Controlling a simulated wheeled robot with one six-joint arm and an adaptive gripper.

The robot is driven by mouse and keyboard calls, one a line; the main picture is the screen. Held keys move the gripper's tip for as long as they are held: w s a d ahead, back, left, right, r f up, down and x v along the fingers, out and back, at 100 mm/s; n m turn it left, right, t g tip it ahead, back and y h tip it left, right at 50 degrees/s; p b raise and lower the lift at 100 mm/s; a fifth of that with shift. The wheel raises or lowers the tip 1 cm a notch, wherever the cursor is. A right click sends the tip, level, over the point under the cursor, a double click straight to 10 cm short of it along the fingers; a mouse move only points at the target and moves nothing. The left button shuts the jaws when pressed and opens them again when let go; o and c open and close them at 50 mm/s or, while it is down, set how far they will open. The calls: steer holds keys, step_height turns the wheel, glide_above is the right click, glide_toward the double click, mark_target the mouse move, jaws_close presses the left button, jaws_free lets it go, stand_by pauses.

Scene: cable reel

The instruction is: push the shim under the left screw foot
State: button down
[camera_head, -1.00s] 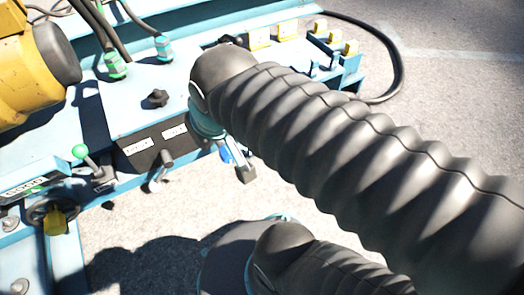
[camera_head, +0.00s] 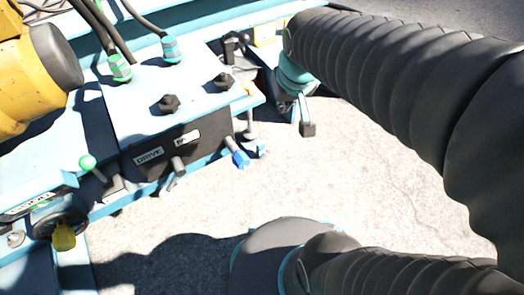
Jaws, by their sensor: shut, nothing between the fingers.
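My gripper (camera_head: 306,129) is shut and empty. It points down to the right of the foot, clearly apart from it and from the blue piece. A second screw foot cannot be made out.
The teal machine deck (camera_head: 135,105) carries black knobs (camera_head: 169,103) and cables. Levers (camera_head: 174,178) stick out from its dark labelled panel (camera_head: 150,155). A green-knobbed lever (camera_head: 88,162) stands at the left. Pale ground (camera_head: 340,185) in front is clear.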

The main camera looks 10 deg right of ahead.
steer(key=w+f+g, duration=0.1)
steer(key=w+f, duration=0.6)
steer(key=w, duration=0.2)
steer(key=g, duration=0.3)
glide_above(257, 147)
steer(key=s+d, duration=0.1)
steer(key=s, duration=0.5)
step_height(257, 147, down, 22)
steer(key=shift+g, duration=0.3)
step_height(257, 147, down, 24)
steer(key=shift+r, duration=0.2)
steer(key=w, duration=0.3)
steer(key=shift+w+a, duration=0.1)
steer(key=shift+w+r, duration=0.1)
steer(key=shift+w, duration=0.35)
